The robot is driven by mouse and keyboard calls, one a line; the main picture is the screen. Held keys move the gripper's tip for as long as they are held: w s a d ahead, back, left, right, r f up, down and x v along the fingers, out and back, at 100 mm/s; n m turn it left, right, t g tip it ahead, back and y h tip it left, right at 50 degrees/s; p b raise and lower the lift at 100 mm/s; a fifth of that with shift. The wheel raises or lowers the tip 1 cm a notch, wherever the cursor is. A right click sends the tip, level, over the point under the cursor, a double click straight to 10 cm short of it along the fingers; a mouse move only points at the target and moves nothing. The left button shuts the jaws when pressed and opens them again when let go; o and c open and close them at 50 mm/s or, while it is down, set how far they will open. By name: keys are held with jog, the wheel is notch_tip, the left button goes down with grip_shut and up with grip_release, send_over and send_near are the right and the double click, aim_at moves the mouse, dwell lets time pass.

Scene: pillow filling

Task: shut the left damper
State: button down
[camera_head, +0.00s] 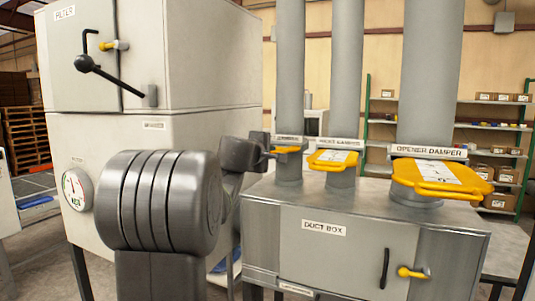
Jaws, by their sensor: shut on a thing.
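The left damper (290,150) is a yellow slide plate in the leftmost grey pipe, low above the duct box (345,235). Part of the plate shows at the pipe's front, under a small label too blurred to read. My gripper (266,149) is at the plate's left end and is shut on its handle. The fingertips and the held part are small and partly hidden, so the exact grip is unclear. My grey arm (170,200) covers much of the middle left of the view.
The middle damper (333,159) and the larger opener damper (440,180) have yellow plates sticking out toward me. A filter cabinet (200,55) with a black lever (105,70) stands left. The duct box door has a yellow latch (413,272). Shelves (480,125) stand behind.

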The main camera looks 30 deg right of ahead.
jog(key=c, duration=1.9)
grip_release()
jog(key=shift+r, duration=0.15)
jog(key=shift+c, duration=0.2)
jog(key=o, duration=0.3)
jog(key=shift+w+d, duration=0.15)
jog(key=shift+d, duration=0.05)
jog(key=shift+a, duration=0.15)
jog(key=b+v, duration=0.3)
jog(key=v, duration=1)
jog(key=shift+s+a, duration=0.15)
jog(key=shift+s, duration=0.2)
jog(key=p+x, duration=0.3)
jog(key=x, duration=1.1)
jog(key=shift+a, duration=0.1)
jog(key=shift+s+a, duration=0.15)
jog(key=shift+a, duration=0.05)
